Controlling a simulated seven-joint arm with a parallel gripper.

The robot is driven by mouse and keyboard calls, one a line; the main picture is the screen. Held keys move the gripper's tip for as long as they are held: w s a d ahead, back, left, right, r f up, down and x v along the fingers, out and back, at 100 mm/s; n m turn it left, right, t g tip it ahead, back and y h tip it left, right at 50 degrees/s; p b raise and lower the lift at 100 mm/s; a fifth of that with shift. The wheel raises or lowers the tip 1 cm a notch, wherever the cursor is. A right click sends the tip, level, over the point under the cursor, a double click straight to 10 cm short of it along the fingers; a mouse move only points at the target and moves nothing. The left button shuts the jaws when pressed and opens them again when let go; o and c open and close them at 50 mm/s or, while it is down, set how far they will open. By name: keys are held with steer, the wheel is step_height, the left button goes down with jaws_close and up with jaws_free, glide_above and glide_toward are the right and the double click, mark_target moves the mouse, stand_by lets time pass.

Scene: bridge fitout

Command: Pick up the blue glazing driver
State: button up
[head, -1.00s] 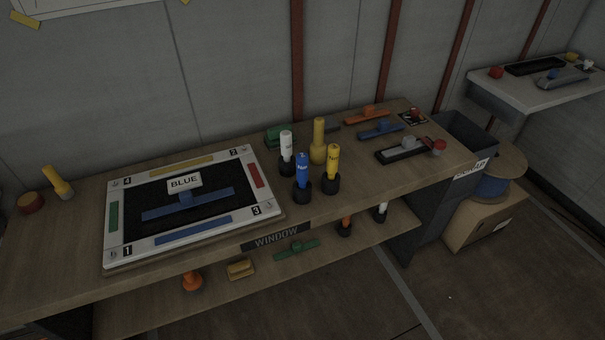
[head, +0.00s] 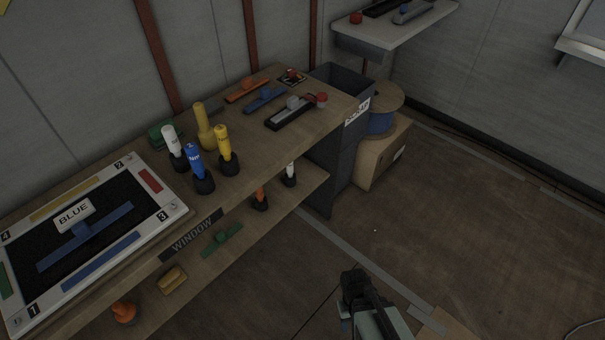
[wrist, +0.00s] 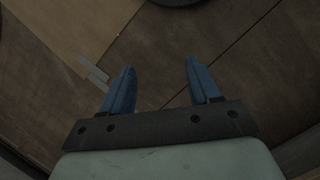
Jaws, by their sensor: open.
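The blue glazing driver (head: 197,168) stands upright in a black base on the wooden bench, right of the framed panel. A white driver (head: 171,142) stands behind it to the left, and a yellow driver (head: 224,145) stands to its right. In the head view my gripper (head: 352,285) is low at the bottom right, over the floor and well away from the bench. In the wrist view its two blue fingers (wrist: 154,85) are spread apart, with nothing between them and only floor beyond.
The framed panel (head: 157,212) with a BLUE sign lies on the bench at left. A plain yellow cylinder (head: 203,125) stands behind the drivers. Bars lie at the bench's far end, beside a dark scrap bin (head: 345,82). A lower shelf (head: 262,218) holds small items. The floor at right is mostly clear.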

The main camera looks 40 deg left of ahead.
steer(key=s+a+r+n+t+y, duration=0.1)
steer(key=s+a+r+n+t, duration=0.2)
steer(key=a, duration=0.5)
steer(key=s+a+r+n+t+y, duration=0.1)
steer(key=s+a+r+n+t, duration=0.15)
steer(key=a+r, duration=0.5)
steer(key=n+t+y, duration=0.9)
steer(key=n+y, duration=0.5)
steer(key=n, duration=1.5)
glide_toward(193, 162)
steer(key=x, duration=0.6)
steer(key=shift+w+d+f, duration=0.1)
steer(key=shift+w+f, duration=0.05)
steer(key=shift+w, duration=0.15)
steer(key=shift+x, duration=2.65)
steer(key=shift+s+r, duration=0.2)
steer(key=shift+r, duration=0.05)
steer(key=shift+c, duration=0.2)
